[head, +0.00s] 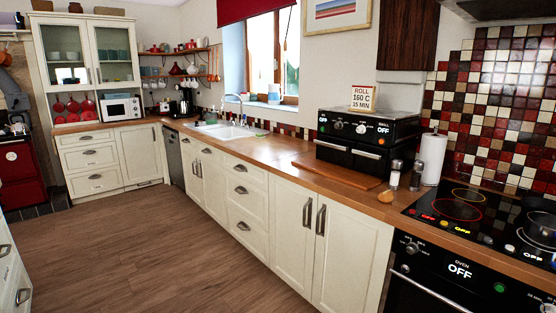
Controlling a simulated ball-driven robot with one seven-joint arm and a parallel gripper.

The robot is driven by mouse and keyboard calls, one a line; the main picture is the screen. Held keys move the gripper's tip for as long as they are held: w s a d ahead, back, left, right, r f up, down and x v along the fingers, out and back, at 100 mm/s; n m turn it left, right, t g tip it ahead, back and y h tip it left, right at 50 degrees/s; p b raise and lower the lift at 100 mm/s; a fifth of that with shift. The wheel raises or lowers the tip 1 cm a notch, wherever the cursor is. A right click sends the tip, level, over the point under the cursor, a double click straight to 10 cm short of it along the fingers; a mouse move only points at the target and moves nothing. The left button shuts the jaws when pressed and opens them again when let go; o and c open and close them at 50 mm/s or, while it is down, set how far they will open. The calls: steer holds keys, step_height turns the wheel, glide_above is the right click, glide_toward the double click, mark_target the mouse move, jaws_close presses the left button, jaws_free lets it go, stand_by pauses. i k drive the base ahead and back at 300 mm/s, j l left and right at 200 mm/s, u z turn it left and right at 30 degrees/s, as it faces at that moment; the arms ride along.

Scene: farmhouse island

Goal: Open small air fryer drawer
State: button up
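A black air fryer (368,130) stands on the wooden counter, right of the window. Its upper front panel has knobs and a label that reads OFF. Below it are two dark drawer fronts side by side, the left one (331,151) and the right one (368,163), each with a light handle bar. Both drawers look shut. I cannot tell from this view which is the small one. My gripper is not in view.
A wooden board (337,174) lies before the fryer. Shakers (395,175) and a paper roll (430,158) stand to its right, then a hob (470,207). A card (361,97) reading ROLL 160 C 15 MIN sits on top. The wooden floor (170,260) is clear.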

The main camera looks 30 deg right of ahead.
mark_target(379, 156)
steer(key=i+z, duration=0.25)
steer(key=i, duration=0.25)
steer(key=i+j+z, duration=0.2)
steer(key=i, duration=0.3)
steer(key=i+j+z, duration=0.25)
steer(key=i, duration=0.25)
